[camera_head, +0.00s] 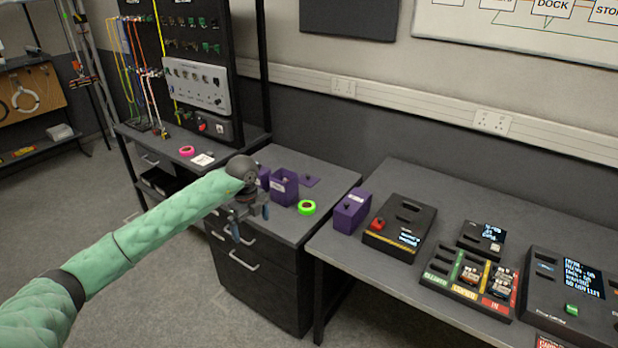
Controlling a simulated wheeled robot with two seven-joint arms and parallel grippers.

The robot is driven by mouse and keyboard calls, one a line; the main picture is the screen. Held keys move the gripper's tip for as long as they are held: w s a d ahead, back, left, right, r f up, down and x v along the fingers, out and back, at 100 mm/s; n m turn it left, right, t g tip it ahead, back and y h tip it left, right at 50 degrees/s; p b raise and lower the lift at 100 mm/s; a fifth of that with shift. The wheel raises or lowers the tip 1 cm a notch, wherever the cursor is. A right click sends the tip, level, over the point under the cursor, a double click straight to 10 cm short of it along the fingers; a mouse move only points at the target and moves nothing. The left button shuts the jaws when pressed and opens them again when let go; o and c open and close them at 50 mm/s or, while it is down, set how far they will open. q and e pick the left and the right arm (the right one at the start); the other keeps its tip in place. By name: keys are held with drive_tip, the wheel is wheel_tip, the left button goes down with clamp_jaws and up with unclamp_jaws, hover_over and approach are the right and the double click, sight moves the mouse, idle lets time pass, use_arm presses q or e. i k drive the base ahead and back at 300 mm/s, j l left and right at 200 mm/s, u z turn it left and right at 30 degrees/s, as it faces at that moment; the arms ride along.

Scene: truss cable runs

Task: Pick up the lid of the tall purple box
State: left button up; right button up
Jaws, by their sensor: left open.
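Several purple boxes are in view. An open purple box (284,187) stands on the grey cabinet top, its inside showing. A flat purple lid (309,181) with a small knob lies just behind and right of it. Another purple box (264,172) is partly hidden behind my wrist. A closed purple box (350,214) with a white label stands on the left end of the right-hand desk. I cannot tell for sure which is the tall one. My left gripper (250,219) is open and empty, pointing down, in front and left of the open box. My right gripper is out of view.
A green tape ring (308,207) lies on the cabinet top; a pink ring (186,151) lies further left. A device with a red button (398,224) stands beside the closed box. A sorting tray (470,285) and consoles fill the desk further right. A gap separates cabinet and desk.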

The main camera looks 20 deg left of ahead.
sight(307, 180)
drive_tip(key=i, duration=1.85)
